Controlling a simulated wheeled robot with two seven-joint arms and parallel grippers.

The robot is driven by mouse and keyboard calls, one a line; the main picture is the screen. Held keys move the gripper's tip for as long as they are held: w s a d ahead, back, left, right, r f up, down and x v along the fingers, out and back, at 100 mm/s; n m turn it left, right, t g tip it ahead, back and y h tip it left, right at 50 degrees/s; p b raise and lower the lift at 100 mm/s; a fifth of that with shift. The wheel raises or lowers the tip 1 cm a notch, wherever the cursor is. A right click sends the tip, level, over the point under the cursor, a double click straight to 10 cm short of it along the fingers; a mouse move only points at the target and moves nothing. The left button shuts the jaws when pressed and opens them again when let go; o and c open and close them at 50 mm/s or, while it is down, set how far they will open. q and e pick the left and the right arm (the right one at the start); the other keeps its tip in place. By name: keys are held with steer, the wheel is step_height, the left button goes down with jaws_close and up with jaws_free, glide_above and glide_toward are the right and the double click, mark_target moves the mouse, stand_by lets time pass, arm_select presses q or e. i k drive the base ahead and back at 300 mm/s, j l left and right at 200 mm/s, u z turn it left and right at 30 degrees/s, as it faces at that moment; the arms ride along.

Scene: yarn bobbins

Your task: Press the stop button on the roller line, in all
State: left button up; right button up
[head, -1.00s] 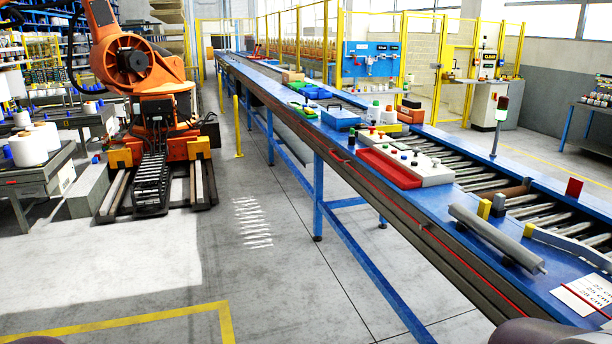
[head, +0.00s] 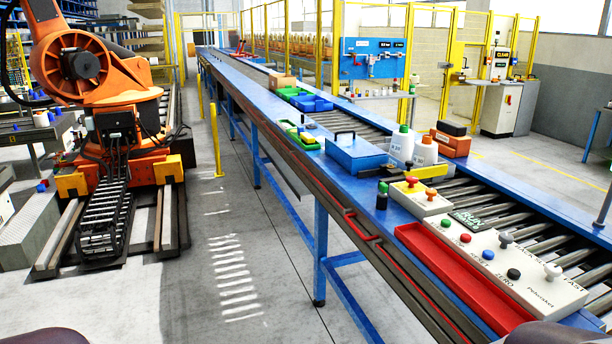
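A white control panel (head: 535,290) lies on the roller line at the lower right. Along it are a green button (head: 445,223), a red button (head: 466,238), a blue button (head: 488,254) and a black button (head: 514,273), with pale knobs behind them. The small lettering is mostly unreadable, so I cannot tell which is the stop button. Neither gripper shows; only dark rounded parts, probably mine, edge in at the bottom corners.
A red tray (head: 448,262) runs along the panel's near side. A blue lidded box (head: 355,155), white bottles (head: 425,150) and brown blocks (head: 450,143) stand farther along. A red rail (head: 362,228) juts from the line's side.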

mark_target(465, 238)
steer(key=i+j+z, duration=0.1)
steer(key=i+z, duration=0.2)
steer(key=i+j+z, duration=0.3)
steer(key=i, duration=0.2)
steer(key=i+j+z, duration=0.3)
steer(key=i+l, duration=0.05)
steer(key=i, duration=0.05)
